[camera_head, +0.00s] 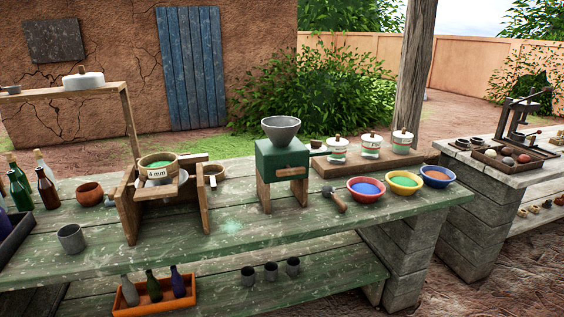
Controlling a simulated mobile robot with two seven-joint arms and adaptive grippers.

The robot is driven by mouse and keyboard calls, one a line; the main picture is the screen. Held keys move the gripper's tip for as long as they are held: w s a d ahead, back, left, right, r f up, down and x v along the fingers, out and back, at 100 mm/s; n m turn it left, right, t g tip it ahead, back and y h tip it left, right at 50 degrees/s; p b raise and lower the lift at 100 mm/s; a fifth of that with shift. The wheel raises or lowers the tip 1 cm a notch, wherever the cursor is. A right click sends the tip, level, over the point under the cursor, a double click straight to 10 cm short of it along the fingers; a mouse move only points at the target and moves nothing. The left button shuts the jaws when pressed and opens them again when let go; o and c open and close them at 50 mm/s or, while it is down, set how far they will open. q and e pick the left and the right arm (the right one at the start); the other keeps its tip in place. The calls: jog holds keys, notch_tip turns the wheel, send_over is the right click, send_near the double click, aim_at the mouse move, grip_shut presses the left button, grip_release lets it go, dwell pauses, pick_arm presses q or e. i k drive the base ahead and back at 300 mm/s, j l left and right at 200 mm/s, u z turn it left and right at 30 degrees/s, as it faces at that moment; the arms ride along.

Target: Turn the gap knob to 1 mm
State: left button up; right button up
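A green mill (282,160) with a grey bowl-shaped hopper (281,128) stands on wooden legs near the middle of the green bench. Small dark parts show on its front and at its right side, near the top. I cannot tell which of them is the gap knob, and no gap setting is readable. A wooden piece (291,173) sits on the lower front. A dark handle-like part with a rounded end (340,207) is low at the mill's right. Neither of my grippers is in view.
A sieve (157,160) labelled "4 mm" rests on a wooden stand left of the mill. Three colourful bowls (366,188) and a board with lidded jars (370,145) are at the right. A grey cup (71,238) and bottles stand left. The bench front by the mill is clear.

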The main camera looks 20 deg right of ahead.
aim_at(315, 145)
jog(key=i+l, duration=0.15)
jog(key=l, duration=0.15)
jog(key=i+l+u, duration=0.1)
jog(key=l, duration=0.2)
jog(key=i+l, duration=0.2)
jog(key=l, duration=0.15)
jog(key=i+l+u, duration=0.15)
jog(key=l, duration=0.15)
